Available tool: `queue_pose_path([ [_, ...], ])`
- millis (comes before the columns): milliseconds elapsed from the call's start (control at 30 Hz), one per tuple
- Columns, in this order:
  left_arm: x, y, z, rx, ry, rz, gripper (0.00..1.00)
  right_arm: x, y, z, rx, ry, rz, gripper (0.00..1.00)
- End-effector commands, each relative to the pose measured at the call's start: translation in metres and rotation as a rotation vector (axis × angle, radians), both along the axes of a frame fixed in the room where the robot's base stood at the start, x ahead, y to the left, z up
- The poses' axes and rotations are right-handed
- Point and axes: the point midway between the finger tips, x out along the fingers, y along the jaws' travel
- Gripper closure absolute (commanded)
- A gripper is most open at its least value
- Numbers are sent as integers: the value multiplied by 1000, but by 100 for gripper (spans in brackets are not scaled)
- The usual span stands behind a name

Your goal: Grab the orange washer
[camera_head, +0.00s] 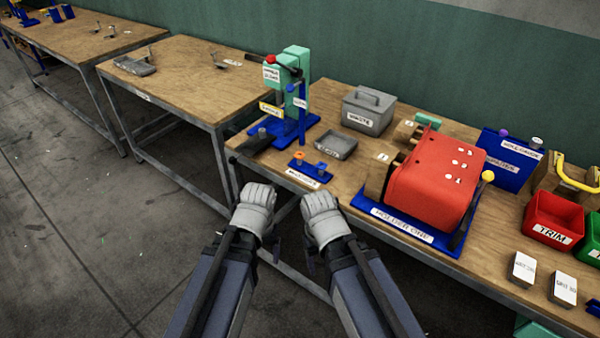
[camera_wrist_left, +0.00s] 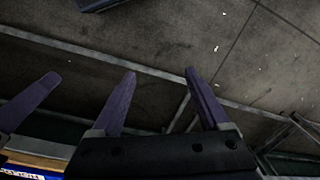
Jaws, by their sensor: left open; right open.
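A small orange piece (camera_head: 299,156), which looks like the orange washer, sits on a post of a small blue labelled stand (camera_head: 309,178) on the workbench in the head view. My left gripper (camera_head: 256,205) and right gripper (camera_head: 323,212) are in front of the bench edge, apart from the stand, and hold nothing that I can see. In the left wrist view my left gripper (camera_wrist_left: 160,72) has its two purple fingers spread with nothing between them. The washer does not show there.
A green press (camera_head: 292,85) on a blue base stands behind the stand. A grey tray (camera_head: 335,144) and a large red machine (camera_head: 435,180) are to its right. The bench's front edge (camera_head: 280,180) lies between my grippers and the stand.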

Motion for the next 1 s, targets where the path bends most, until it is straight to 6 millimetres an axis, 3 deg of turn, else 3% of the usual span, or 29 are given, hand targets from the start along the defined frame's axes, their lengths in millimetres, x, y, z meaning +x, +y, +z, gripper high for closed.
queue_pose_path([
  [33,6,9,-37,-12,-8,25,21,0,0,-37,0,0,0,31],
  [100,13,17,-58,-29,-24,49,21,0,0,-58,0,0,0,31],
  [367,46,29,-113,-138,-122,57,21,0,0,-115,0,0,0,31],
  [500,88,10,-126,-277,-274,-34,21,0,0,-139,0,0,0,31],
  [667,143,-30,-93,-438,-531,-183,21,0,0,-140,0,0,0,31],
  [800,189,-57,-50,-529,-792,-272,21,0,0,-138,0,0,0,31],
  [1000,243,-65,14,-544,-1153,-287,21,0,0,-138,0,0,0,31],
])
